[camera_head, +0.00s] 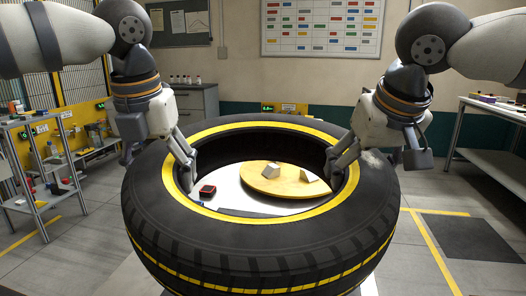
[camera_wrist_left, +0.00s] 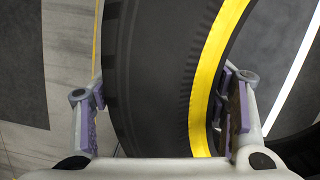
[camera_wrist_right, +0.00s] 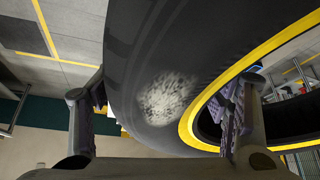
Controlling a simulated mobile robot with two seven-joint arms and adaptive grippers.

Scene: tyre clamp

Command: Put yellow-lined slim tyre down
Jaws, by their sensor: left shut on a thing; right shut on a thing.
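The yellow-lined tyre (camera_head: 262,253) is black with a yellow ring around its inner rim and a yellow line on its tread. It lies flat, hole upward, in the middle of the head view. My left gripper (camera_head: 183,165) straddles its left wall, one finger inside the hole. In the left wrist view the tyre (camera_wrist_left: 160,80) runs between the two fingers (camera_wrist_left: 160,120). My right gripper (camera_head: 350,158) straddles the right wall the same way. The right wrist view shows the tyre (camera_wrist_right: 130,60) with a pale scuffed patch between the fingers (camera_wrist_right: 165,120). The tyre's underside is hidden.
Through the hole I see a white surface with a round wooden board (camera_head: 285,182), grey blocks on it and a small red-and-black box (camera_head: 207,191). A shelf rack (camera_head: 40,170) stands left, a workbench (camera_head: 490,150) right. Floor beside the tyre is clear.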

